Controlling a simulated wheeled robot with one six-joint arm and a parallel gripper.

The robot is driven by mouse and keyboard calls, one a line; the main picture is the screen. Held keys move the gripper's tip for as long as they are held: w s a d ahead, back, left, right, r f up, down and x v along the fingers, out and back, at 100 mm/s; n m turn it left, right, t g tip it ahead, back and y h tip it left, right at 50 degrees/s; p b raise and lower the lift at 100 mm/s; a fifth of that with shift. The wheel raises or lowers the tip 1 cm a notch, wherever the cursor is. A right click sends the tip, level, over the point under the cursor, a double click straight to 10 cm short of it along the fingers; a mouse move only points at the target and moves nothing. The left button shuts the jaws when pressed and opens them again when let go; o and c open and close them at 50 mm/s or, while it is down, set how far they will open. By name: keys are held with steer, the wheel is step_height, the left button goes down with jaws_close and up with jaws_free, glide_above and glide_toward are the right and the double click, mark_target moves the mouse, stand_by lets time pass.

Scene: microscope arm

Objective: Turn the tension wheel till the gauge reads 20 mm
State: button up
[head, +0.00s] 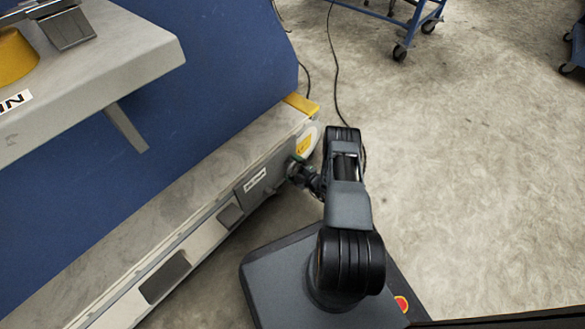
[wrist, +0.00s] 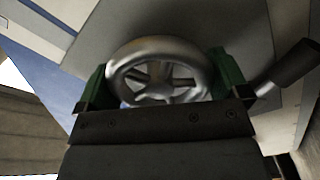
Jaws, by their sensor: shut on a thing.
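The tension wheel (wrist: 160,47) is a silver metal handwheel with several spokes, in the middle of the wrist view. My gripper (wrist: 164,72) has one green finger on each side of the wheel's rim and is shut on it. In the head view my gripper (head: 295,168) is at the front face of the long grey machine base, near its right end, and the wheel is hidden there. A grey panel with a white label (head: 255,180) is just left of my gripper; its text is too small to read. I cannot make out a gauge reading in either view.
A dark cylindrical part on a rod (wrist: 288,68) stands close to the right finger. The machine base (head: 215,160) runs to the lower left below a blue panel (head: 235,60). A grey table (head: 110,55) overhangs at upper left.

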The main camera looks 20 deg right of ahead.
steer(key=shift+w, duration=0.1)
stand_by(0.3)
steer(key=o, duration=0.6)
steer(key=shift+a, duration=0.15)
steer(key=shift+c, duration=0.2)
